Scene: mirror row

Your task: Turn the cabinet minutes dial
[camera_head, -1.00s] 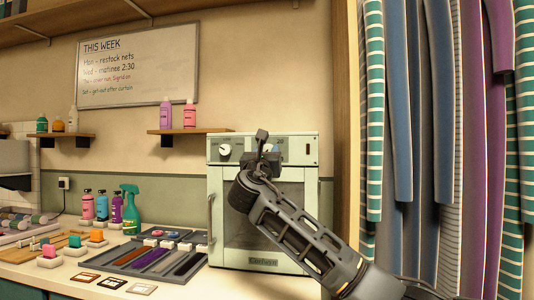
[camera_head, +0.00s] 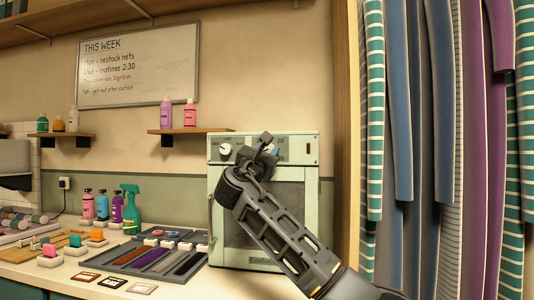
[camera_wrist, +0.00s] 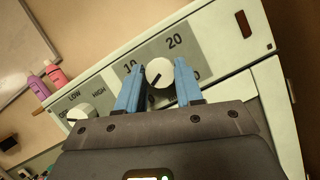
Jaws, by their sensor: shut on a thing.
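The cabinet (camera_head: 297,205) is a pale green box with a glass door, standing on the counter. Its minutes dial (camera_wrist: 160,73) is a white round knob with a dark pointer mark, on a grey scale with 10 and 20 readable. My gripper (camera_wrist: 159,84) has its blue fingers on either side of this knob and is shut on it. A second white dial (camera_head: 225,150), marked LOW and HIGH in the wrist view (camera_wrist: 80,114), sits to the left.
A grey tray (camera_head: 125,268) with compartments lies on the counter left of the cabinet. A green spray bottle (camera_head: 131,211) and several bottles stand behind it. Striped and plain fabrics (camera_head: 440,120) hang at the right.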

